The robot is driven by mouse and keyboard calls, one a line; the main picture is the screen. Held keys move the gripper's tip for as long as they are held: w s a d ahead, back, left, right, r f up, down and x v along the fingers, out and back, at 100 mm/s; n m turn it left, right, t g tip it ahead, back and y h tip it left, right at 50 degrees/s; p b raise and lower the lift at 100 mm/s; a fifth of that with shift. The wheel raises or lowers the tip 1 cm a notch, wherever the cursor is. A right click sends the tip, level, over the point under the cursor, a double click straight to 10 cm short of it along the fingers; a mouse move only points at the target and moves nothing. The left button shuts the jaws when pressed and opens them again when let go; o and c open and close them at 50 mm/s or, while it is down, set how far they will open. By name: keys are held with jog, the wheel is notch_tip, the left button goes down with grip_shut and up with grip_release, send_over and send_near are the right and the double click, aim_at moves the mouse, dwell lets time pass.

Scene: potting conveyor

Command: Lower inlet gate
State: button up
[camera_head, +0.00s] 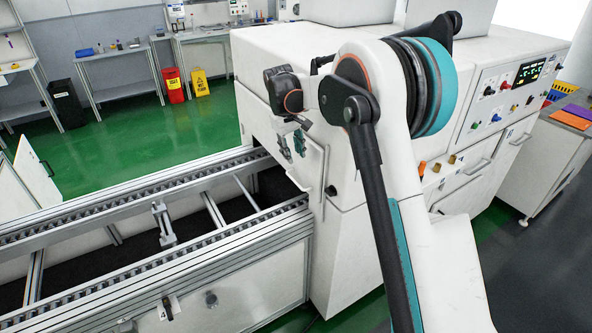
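The white potting machine (290,50) stands across the middle, with its inlet side facing the conveyor (150,215). A pale panel (312,170) with a thin vertical bar at its right edge is at the inlet, above the belt's end; it looks like the inlet gate, but I cannot tell its height setting. My arm rises from the lower right, and its dark wrist end (283,86) is in front of the machine's inlet side, above the panel. My gripper seems to be just below this wrist; its fingers are too small and partly hidden to tell open from shut.
A control panel (510,90) with buttons and a display is on the machine's right side. A bench with orange and purple items (572,117) is at the far right. The green floor behind the conveyor is clear.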

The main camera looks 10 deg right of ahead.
aim_at(299, 185)
jog(key=w+f, duration=0.1)
jog(key=f, duration=0.4)
jog(key=w+d+f+b, duration=0.1)
jog(key=f, duration=0.4)
jog(key=w+d+f, duration=0.1)
jog(key=f, duration=0.4)
jog(key=shift+w+d+f+b, duration=0.2)
jog(key=shift+f+b, duration=0.05)
jog(key=shift+b, duration=0.05)
grip_shut()
